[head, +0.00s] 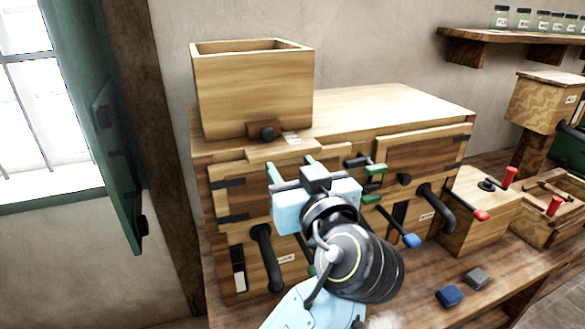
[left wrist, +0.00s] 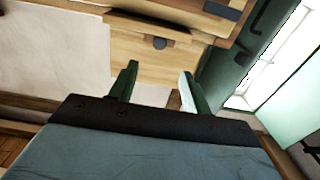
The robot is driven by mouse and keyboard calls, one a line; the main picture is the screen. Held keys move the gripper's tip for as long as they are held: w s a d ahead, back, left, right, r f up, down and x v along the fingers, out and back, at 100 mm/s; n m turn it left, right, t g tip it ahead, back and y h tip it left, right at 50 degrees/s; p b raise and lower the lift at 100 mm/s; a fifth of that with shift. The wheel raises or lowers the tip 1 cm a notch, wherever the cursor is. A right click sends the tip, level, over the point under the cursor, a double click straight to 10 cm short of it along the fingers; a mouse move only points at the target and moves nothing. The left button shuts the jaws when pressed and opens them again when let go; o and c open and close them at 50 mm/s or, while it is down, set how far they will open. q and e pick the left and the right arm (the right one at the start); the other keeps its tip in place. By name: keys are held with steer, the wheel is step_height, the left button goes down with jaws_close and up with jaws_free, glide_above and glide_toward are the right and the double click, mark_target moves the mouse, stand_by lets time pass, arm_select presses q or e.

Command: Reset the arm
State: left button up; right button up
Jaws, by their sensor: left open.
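My left arm comes up from the bottom of the head view. Its gripper (head: 290,166) is in front of the upper part of the wooden mill cabinet (head: 400,108). The two green fingers are apart with nothing between them; they also show in the left wrist view (left wrist: 160,82). The arm and gripper hide part of the cabinet's front. Whether the fingers touch the cabinet I cannot tell. My right gripper is not in view.
An open wooden hopper box (head: 250,92) stands on the cabinet's left top. Black handles (head: 268,258), a blue-tipped lever (head: 411,241) and a red-tipped lever (head: 481,215) stick out in front. A blue block (head: 450,296) and a grey block (head: 477,278) lie on the bench. A green shutter (head: 120,150) stands left.

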arm_select(q)
steer(key=s+a+f+m+g+h, duration=0.15)
steer(key=a+f, duration=0.25)
steer(key=f, duration=0.4)
steer(key=s+a+f+m+g+h, duration=0.1)
steer(key=s+a+f+g, duration=0.2)
steer(key=f, duration=0.5)
steer(key=s+a+f+m+g+h, duration=0.1)
steer(key=s+a+f+g+h, duration=0.2)
steer(key=f, duration=0.5)
steer(key=s+a+f+m+g+h, duration=0.1)
steer(key=s+a+f+m+g, duration=0.25)
steer(key=s, duration=0.55)
steer(key=s+a+f+g+h, duration=0.1)
steer(key=s+a+f+g, duration=0.1)
steer(key=s+a+f, duration=0.55)
steer(key=s+d+f+g+b, duration=0.1)
steer(key=s+f+b, duration=0.1)
steer(key=f, duration=1.2)
steer(key=s+d+f+b, duration=0.1)
steer(key=s+f, duration=0.1)
steer(key=f, duration=1.1)
steer(key=s+a+f+g+b, duration=0.1)
steer(key=s+a+f+b, duration=0.1)
steer(key=s+f, duration=1.4)
steer(key=shift+a+f, duration=0.2)
steer(key=shift+a, duration=0.1)
